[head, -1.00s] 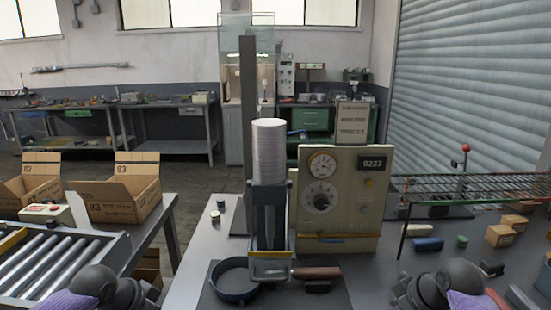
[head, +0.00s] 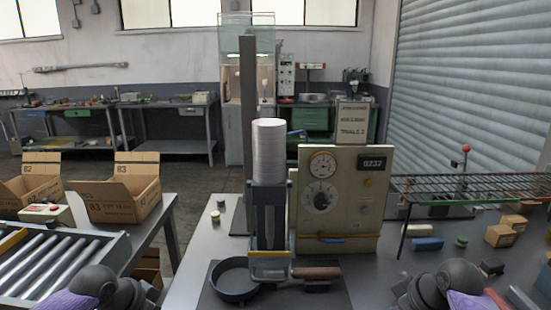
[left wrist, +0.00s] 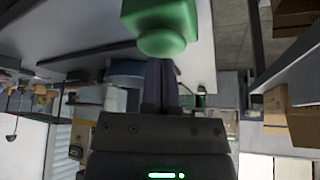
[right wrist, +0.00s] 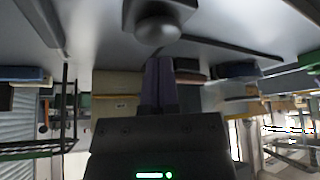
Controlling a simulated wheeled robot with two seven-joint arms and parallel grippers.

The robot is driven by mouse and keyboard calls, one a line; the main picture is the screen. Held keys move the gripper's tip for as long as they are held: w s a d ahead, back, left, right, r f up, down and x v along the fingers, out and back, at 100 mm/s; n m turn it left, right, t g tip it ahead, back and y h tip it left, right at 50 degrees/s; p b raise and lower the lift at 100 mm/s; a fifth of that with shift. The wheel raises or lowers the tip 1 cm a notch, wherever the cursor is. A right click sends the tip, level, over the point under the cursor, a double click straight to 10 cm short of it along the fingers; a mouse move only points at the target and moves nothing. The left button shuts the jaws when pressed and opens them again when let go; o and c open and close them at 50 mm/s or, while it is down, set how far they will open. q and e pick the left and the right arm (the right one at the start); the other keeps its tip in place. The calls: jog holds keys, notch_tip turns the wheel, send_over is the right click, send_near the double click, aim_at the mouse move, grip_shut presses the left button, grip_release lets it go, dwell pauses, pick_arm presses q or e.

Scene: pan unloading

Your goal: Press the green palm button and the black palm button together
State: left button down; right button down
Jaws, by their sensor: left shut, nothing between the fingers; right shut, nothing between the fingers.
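The green palm button (left wrist: 165,38) is a rounded green cap on a green box at the top of the left wrist view. My left gripper (left wrist: 161,66) is shut and empty, its fingertips near the cap's edge; I cannot tell if they touch. The black palm button (right wrist: 157,27) is a dark domed cap on a dark box at the top of the right wrist view. My right gripper (right wrist: 158,62) is shut and empty, its tips close to that cap; contact cannot be told. In the head view both buttons and both grippers are out of sight; only my arms show at the bottom corners.
A press-like stand holds a white stack (head: 269,148) above a round dark pan (head: 234,296). A beige panel with dials (head: 341,166) stands beside it. A roller conveyor (head: 50,265) is at left, a green wire rack (head: 470,187) at right.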

jog(key=shift+f, duration=0.85)
jog(key=shift+r, duration=0.25)
dwell(0.4)
pick_arm(q)
jog(key=shift+f, duration=0.2)
pick_arm(e)
jog(key=shift+f, duration=0.2)
pick_arm(q)
jog(key=shift+f, duration=0.3)
pick_arm(e)
jog(key=shift+f, duration=0.3)
pick_arm(q)
jog(key=shift+r, duration=0.1)
pick_arm(e)
jog(key=shift+r, duration=0.15)
pick_arm(q)
jog(key=shift+r, duration=0.25)
pick_arm(e)
jog(key=shift+r, duration=0.25)
pick_arm(q)
jog(key=shift+r, duration=0.2)
pick_arm(e)
jog(key=shift+r, duration=0.15)
dwell(1.4)
